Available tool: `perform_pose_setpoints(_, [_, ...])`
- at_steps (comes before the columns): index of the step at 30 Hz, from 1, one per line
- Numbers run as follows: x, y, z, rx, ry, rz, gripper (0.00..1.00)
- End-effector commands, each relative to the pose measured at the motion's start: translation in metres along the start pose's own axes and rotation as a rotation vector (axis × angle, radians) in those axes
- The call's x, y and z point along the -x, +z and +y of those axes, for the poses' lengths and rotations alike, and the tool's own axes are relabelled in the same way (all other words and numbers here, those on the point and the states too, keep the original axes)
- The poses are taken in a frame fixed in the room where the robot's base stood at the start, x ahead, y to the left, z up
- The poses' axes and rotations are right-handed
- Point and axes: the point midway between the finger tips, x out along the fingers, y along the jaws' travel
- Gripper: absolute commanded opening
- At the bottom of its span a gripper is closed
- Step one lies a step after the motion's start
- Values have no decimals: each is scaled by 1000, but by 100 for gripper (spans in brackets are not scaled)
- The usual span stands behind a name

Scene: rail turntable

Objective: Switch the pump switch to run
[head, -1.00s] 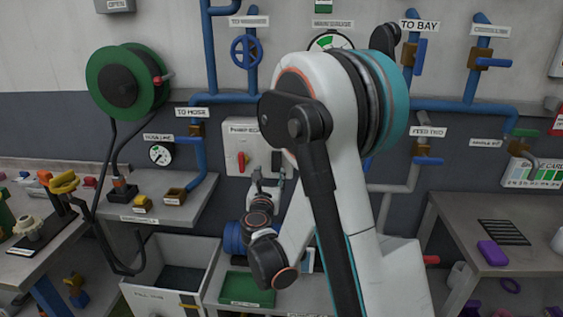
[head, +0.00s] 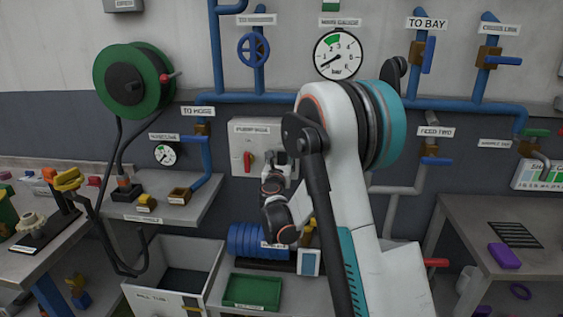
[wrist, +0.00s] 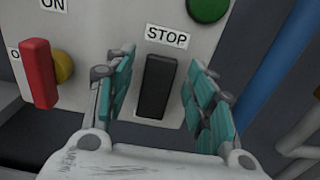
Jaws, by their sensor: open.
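The pump box (head: 241,136) is a pale panel on the back wall in the head view, with a red handle at its left. In the wrist view a black upright switch lever (wrist: 155,88) stands below a STOP label on the box face (wrist: 112,22). My gripper (wrist: 160,62) is open, one teal-padded finger on each side of the black lever, with gaps visible on both sides. In the head view my gripper (head: 281,150) is in front of the box's right part and hides the lever. No RUN label can be read.
In the wrist view a red handle (wrist: 39,75) on a brass hub is left of my fingers, by an ON label. A green button (wrist: 208,8) is above right. A blue pipe (wrist: 275,70) runs at the right. The main gauge (head: 337,54) hangs above the box.

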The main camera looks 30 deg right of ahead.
Motion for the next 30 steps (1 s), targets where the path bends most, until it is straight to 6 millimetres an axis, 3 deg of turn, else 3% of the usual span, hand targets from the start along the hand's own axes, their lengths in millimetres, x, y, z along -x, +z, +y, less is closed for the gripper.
perform_pose_setpoints(12, [-9,0,0,0,0,0,50])
perform_pose_setpoints(18, [-9,0,0,0,0,0,7])
perform_pose_setpoints(30, [-8,-5,-1,2,-5,-58,6])
